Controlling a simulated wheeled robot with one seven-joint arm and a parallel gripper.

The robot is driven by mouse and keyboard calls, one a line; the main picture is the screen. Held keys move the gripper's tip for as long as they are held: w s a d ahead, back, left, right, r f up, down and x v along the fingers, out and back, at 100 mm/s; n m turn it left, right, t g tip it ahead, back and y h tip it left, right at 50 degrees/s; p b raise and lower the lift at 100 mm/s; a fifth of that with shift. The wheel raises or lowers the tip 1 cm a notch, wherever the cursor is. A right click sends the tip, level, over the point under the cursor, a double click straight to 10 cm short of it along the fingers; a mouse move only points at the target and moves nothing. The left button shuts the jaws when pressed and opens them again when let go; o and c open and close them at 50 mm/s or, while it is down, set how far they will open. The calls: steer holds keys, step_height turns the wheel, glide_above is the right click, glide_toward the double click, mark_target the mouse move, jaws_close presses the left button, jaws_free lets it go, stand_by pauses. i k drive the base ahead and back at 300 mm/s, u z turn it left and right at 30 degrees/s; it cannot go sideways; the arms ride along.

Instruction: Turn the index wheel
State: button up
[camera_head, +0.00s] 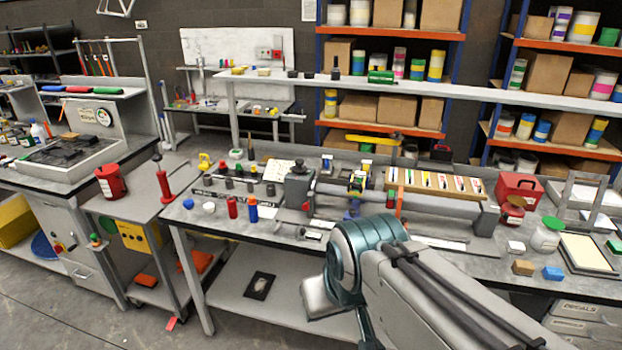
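A long grey fixture (465,217) lies along the main workbench. Its headstock (298,185) is a dark grey block with a knob on top and a small red part low on its right side. Yellow and blue clamp parts (356,185) sit along the fixture's middle. I cannot tell which part is the index wheel; no wheel stands out clearly at this size. My arm (430,290) reaches in from the lower right, in front of the bench. Its teal joint hides part of the bench's front edge. My gripper is not visible.
Red and blue bottles (252,210) stand at the bench's left front. A wooden rack of tools (435,188) stands behind the fixture. A red box (519,189), jar (547,234) and small blocks (553,273) are at right. Open floor (130,325) shows at lower left.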

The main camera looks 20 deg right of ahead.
mark_target(298, 168)
steer(key=z, duration=0.1)
steer(key=k, duration=0.35)
steer(key=u, duration=1.3)
steer(key=i, duration=1.4)
steer(key=z, duration=0.8)
steer(key=i, duration=0.4)
steer(key=z, duration=0.45)
